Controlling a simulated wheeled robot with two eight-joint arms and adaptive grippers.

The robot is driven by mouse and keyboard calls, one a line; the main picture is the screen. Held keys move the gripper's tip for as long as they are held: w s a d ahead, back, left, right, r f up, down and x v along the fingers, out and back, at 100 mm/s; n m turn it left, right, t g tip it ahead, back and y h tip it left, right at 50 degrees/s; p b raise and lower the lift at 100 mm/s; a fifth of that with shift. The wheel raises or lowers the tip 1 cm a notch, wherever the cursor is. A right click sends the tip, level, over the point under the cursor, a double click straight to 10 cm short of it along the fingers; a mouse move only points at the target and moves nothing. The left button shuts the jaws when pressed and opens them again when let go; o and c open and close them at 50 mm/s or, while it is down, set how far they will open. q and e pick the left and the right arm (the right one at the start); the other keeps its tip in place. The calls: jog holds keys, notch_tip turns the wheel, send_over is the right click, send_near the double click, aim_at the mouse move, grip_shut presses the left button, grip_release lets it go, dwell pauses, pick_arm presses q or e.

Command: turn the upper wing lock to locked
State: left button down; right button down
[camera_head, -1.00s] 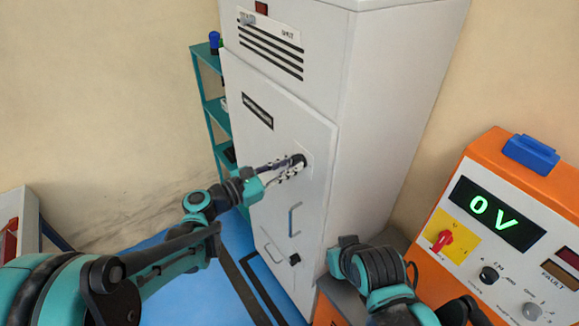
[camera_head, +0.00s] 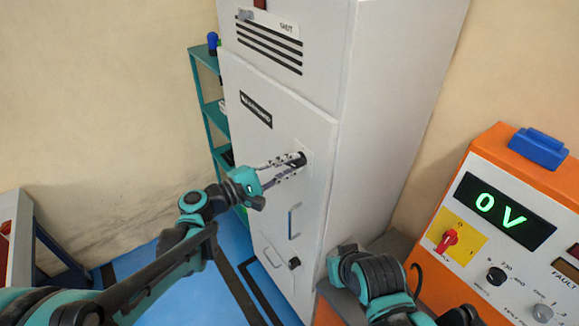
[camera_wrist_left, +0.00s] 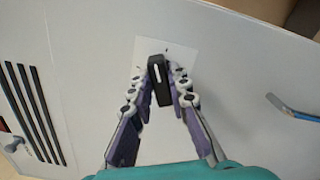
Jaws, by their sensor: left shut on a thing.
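The upper wing lock (camera_head: 300,158) is a small black knob on the light grey cabinet door (camera_head: 262,178). My left gripper (camera_head: 296,161) is shut on it, with one finger on each side. In the left wrist view the wing lock (camera_wrist_left: 158,80) stands nearly upright in the picture between the fingertips, a white line on its face. A pale label plate (camera_wrist_left: 181,56) shows behind it, its marks too small to read. The lower wing lock (camera_head: 294,263) is black and sits below the door handle (camera_head: 292,220). My right arm shows at the bottom right, its gripper out of view.
An orange test unit (camera_head: 490,160) reading 0 V stands at the right, with a red switch (camera_head: 448,238) and a blue block (camera_head: 538,147) on it. A teal shelf (camera_head: 207,112) stands behind the cabinet. Blue floor lies below.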

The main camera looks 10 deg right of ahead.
pick_arm(q)
jog(key=m+b, duration=0.1)
jog(key=m, duration=0.3)
jog(key=shift+f+m, duration=0.15)
jog(key=shift+m, duration=0.25)
dwell(0.4)
jog(key=c, duration=1.4)
grip_release()
jog(key=shift+c, duration=0.2)
jog(key=v, duration=1.2)
